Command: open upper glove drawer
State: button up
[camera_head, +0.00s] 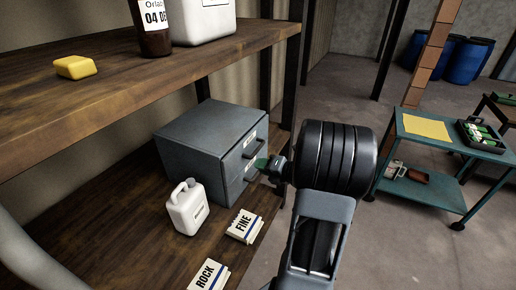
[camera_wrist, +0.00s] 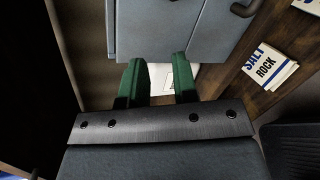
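The grey two-drawer cabinet (camera_head: 205,140) stands on the lower wooden shelf, its drawer front facing right. Both drawers look closed. The upper drawer (camera_head: 241,147) has a dark handle and a pale label. My gripper (camera_head: 264,164) is just in front of the drawer front, and its wrist hides part of that side. In the wrist view, the green fingers of my gripper (camera_wrist: 160,82) are apart, with no handle seen between them. The cabinet's grey panels (camera_wrist: 160,30) lie beyond the fingertips. One dark handle (camera_wrist: 243,8) shows at the upper right; which drawer it belongs to is unclear.
A white jug (camera_head: 188,207) and packets marked FINE (camera_head: 243,226) and ROCK (camera_head: 207,275) stand near the cabinet. The upper shelf (camera_head: 150,80) overhangs at left, holding a yellow block (camera_head: 75,67). A teal cart (camera_head: 440,150) stands at right; floor lies between.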

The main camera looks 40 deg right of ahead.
aim_at(259, 150)
jog(key=d+m+t+h, duration=0.2)
jog(key=d+m+h, duration=0.1)
jog(key=d+m, duration=0.4)
jog(key=shift+h, duration=0.3)
jog(key=x, duration=0.4)
jog(key=p+x, duration=0.1)
jog(key=x, duration=0.3)
jog(key=f+x, duration=0.1)
jog(key=x, duration=0.3)
jog(key=shift+w+d, duration=0.15)
jog(key=shift+w, duration=0.15)
jog(key=shift+c, duration=0.2)
grip_shut()
